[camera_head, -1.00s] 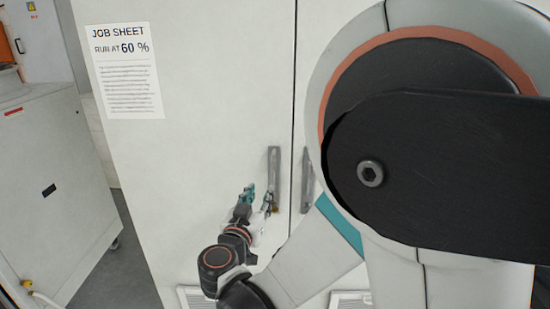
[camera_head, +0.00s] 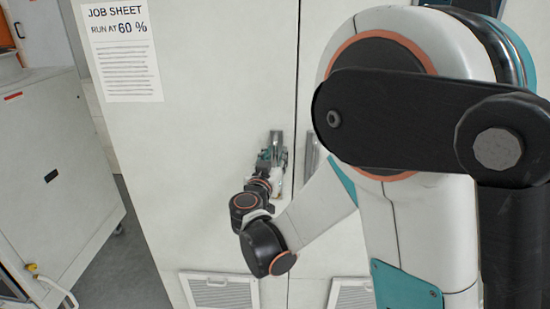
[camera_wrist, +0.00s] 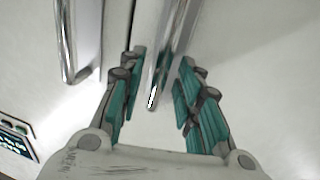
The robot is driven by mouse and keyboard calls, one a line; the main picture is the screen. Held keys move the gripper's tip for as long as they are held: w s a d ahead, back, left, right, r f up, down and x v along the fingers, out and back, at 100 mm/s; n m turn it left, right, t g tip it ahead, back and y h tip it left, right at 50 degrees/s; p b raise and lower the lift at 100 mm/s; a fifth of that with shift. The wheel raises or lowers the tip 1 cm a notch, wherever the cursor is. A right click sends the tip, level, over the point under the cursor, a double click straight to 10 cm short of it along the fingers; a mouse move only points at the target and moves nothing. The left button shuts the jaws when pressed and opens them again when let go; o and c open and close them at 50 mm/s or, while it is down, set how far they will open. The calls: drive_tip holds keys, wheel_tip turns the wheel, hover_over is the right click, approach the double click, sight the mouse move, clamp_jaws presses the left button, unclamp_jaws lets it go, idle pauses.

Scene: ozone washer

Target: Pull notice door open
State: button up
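The notice door (camera_head: 215,120) is the left white cabinet door, bearing the job sheet (camera_head: 121,50); it looks closed. Its upright metal handle (camera_head: 277,138) is near the door's right edge, partly hidden by my gripper (camera_head: 269,158) in the head view. In the wrist view, my gripper (camera_wrist: 162,60) is open, with teal-padded fingers on both sides of a shiny handle (camera_wrist: 172,40). I see gaps between the handle and the fingers, so they do not look clamped on it.
The neighbouring door's handle (camera_head: 312,155) is close on the right and also shows at the wrist view's left (camera_wrist: 80,40). Vent grilles (camera_head: 220,291) sit low on the doors. A white machine (camera_head: 55,180) stands left, with floor between. A small control panel (camera_wrist: 15,140) shows at lower left.

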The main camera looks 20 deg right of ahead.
drive_tip(key=shift+w+d, duration=0.3)
drive_tip(key=shift+w, duration=0.2)
clamp_jaws()
drive_tip(key=shift+s+a, duration=0.1)
drive_tip(key=shift+s, duration=0.05)
